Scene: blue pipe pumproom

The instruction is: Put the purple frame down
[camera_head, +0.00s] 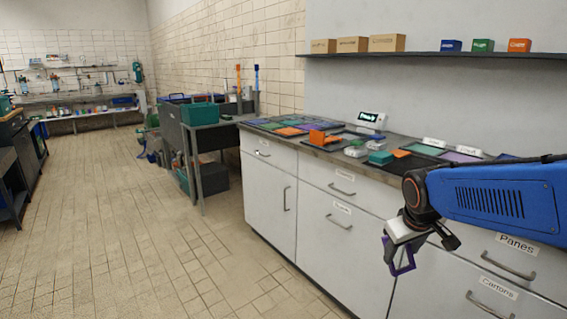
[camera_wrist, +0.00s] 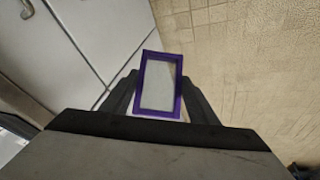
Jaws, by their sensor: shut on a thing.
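The purple frame (camera_head: 401,262) hangs tilted from my gripper (camera_head: 418,240), in front of the white drawers and below counter height in the head view. In the wrist view the purple frame (camera_wrist: 178,90) is a small upright rectangle with a see-through middle. It sits between the two dark fingers of my gripper (camera_wrist: 158,98), which are shut on it. Nothing supports the frame from below.
The counter (camera_head: 312,146) holds coloured mats, an orange block (camera_head: 319,137), a small screen (camera_head: 371,119) and several small items. Labelled drawers (camera_head: 516,262) stand behind my gripper. A shelf (camera_head: 430,54) holds boxes. The tiled floor (camera_head: 130,220) at left is clear.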

